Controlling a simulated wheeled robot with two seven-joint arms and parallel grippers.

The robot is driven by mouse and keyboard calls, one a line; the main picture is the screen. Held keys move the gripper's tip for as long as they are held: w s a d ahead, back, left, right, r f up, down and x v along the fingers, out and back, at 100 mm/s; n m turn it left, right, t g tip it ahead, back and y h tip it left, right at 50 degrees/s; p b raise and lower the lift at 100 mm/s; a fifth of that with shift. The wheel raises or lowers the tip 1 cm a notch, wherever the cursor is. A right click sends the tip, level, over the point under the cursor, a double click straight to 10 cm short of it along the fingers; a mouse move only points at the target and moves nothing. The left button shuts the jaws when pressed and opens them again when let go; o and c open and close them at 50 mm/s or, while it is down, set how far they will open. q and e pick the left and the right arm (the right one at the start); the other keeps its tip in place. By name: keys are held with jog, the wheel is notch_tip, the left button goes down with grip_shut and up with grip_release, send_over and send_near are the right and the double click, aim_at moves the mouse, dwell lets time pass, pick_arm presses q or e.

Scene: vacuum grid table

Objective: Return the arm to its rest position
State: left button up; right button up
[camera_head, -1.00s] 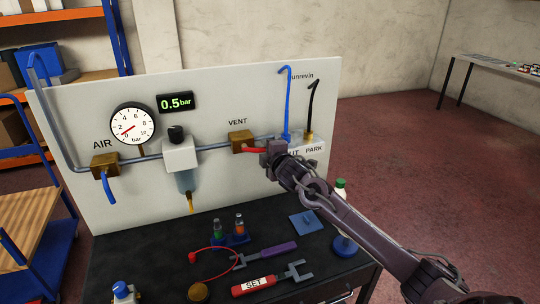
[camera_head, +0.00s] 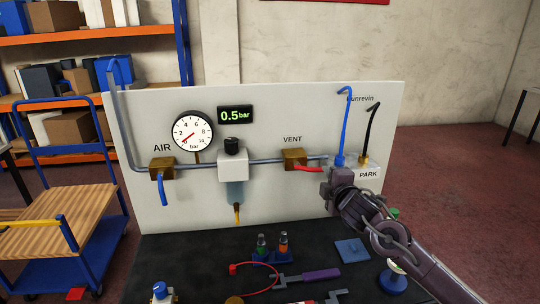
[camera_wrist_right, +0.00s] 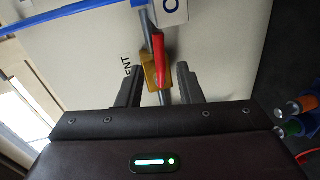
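My right gripper (camera_head: 335,178) is in front of the panel, just right of the VENT valve (camera_head: 294,157) and its red lever (camera_head: 308,169). The lever points right. In the right wrist view my right gripper (camera_wrist_right: 158,67) is open, its two dark fingers wide apart. The brass valve (camera_wrist_right: 151,72) and red lever (camera_wrist_right: 158,48) show in the gap between them, with no finger seen touching them. My right arm (camera_head: 405,245) reaches in from the lower right. My left arm and gripper are not in view.

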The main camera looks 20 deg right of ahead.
jog(key=s+a+f+m+g+y, duration=0.1)
jog(key=s+a+f+m+g, duration=0.4)
jog(key=s+a+f, duration=0.8)
jog(key=s+a+f+m+g+y, duration=0.1)
jog(key=s+a+f+m+g, duration=0.25)
jog(key=s, duration=0.55)
jog(key=s+a+f+m+g+y, duration=0.1)
jog(key=s+a+f+m+g, duration=0.3)
jog(key=s, duration=0.5)
notch_tip(320, 180, down, 30)
jog(key=s, duration=0.2)
jog(key=s+d+f+g, duration=0.2)
jog(key=s+d+f, duration=0.1)
jog(key=s+f, duration=1.4)
jog(key=s, duration=0.2)
jog(key=shift+s+f, duration=0.15)
jog(key=shift+s, duration=0.2)
